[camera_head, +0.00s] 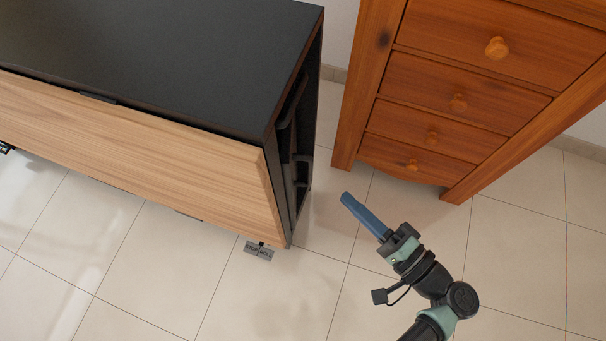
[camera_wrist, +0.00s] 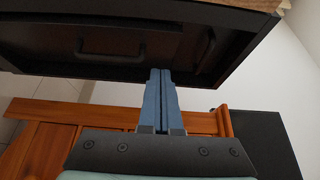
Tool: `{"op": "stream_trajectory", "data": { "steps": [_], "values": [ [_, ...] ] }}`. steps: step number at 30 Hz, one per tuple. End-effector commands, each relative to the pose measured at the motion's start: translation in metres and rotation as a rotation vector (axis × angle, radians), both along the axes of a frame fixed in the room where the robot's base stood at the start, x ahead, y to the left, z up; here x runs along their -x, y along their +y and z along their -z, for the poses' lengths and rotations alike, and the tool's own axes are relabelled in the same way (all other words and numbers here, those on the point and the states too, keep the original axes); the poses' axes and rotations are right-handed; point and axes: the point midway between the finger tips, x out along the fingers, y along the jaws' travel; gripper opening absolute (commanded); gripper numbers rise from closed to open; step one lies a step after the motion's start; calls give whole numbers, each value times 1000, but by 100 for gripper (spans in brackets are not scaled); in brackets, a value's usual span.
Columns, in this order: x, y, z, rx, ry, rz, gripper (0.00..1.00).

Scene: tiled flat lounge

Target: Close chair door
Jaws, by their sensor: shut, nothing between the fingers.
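I see nothing that looks like a chair. A black-topped cabinet (camera_head: 170,50) with a light wood front panel (camera_head: 150,150) fills the left of the head view. I cannot tell whether this panel is a door or whether it stands ajar. The cabinet's dark right side carries black handles (camera_head: 290,120). That side also shows at the top of the wrist view, with a handle bar (camera_wrist: 110,57). My gripper (camera_head: 346,197) is shut and empty, its blue fingers together. It is to the right of the cabinet's side, pointing toward it, apparently apart from it.
An orange-brown wooden drawer chest (camera_head: 455,100) with round knobs stands at the upper right, close to the cabinet. A grey tag (camera_head: 258,251) is at the cabinet's lower corner. Tiled floor (camera_head: 230,300) is clear in front. A black block (camera_wrist: 270,140) in the wrist view is unclear.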

Motion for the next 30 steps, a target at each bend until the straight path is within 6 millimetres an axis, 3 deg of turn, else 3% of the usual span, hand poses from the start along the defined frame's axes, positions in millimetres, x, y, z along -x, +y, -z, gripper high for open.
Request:
{"op": "stream_trajectory", "data": {
  "steps": [9, 18, 30],
  "values": [
    [-49, 49, 2, 0, -1, -4, 0],
    [-47, 83, 1, -1, 1, -1, 0],
    [-47, 86, 0, -1, 1, 1, 0]
  ]
}}
